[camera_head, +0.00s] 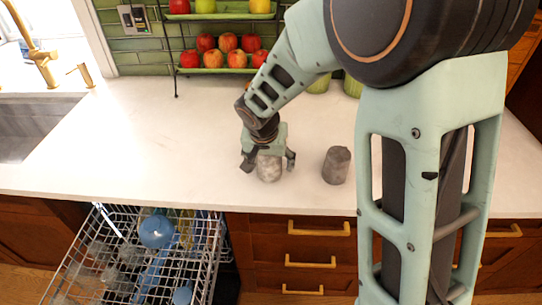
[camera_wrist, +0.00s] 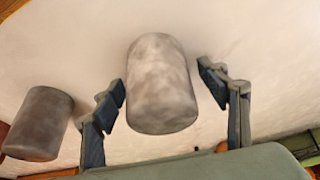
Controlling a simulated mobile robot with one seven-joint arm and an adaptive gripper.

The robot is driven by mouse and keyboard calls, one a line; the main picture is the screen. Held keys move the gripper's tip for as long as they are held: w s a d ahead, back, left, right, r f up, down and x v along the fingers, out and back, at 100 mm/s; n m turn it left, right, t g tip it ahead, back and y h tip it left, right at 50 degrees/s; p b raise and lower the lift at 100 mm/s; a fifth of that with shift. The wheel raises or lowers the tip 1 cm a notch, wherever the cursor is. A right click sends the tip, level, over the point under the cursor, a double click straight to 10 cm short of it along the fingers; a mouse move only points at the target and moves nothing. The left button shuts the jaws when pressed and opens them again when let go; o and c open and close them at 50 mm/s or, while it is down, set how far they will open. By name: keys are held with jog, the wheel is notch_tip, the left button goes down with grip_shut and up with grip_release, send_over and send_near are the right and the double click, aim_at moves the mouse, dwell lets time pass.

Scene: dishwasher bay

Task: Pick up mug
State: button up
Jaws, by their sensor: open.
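A pale grey mottled mug (camera_head: 269,167) stands on the white counter (camera_head: 180,150). In the wrist view the pale mug (camera_wrist: 162,85) sits between the two fingers, with a gap on each side. No handle shows on it. My gripper (camera_head: 268,163) is open around the mug from above; its fingers also show in the wrist view (camera_wrist: 163,92). The gripper covers the top of the mug in the head view. A second, darker grey mug (camera_head: 336,165) stands to the right, clear of the fingers; it is at the left in the wrist view (camera_wrist: 38,123).
An open dishwasher rack (camera_head: 95,255) with blue dishes is below the counter's front edge at left. A sink (camera_head: 35,125) is at far left. A tiered stand of apples (camera_head: 215,70) is at the back. The counter left of my gripper is clear.

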jog(key=shift+c, duration=0.4)
jog(key=shift+w, duration=0.1)
jog(key=c, duration=1.2)
jog(key=shift+r, duration=0.1)
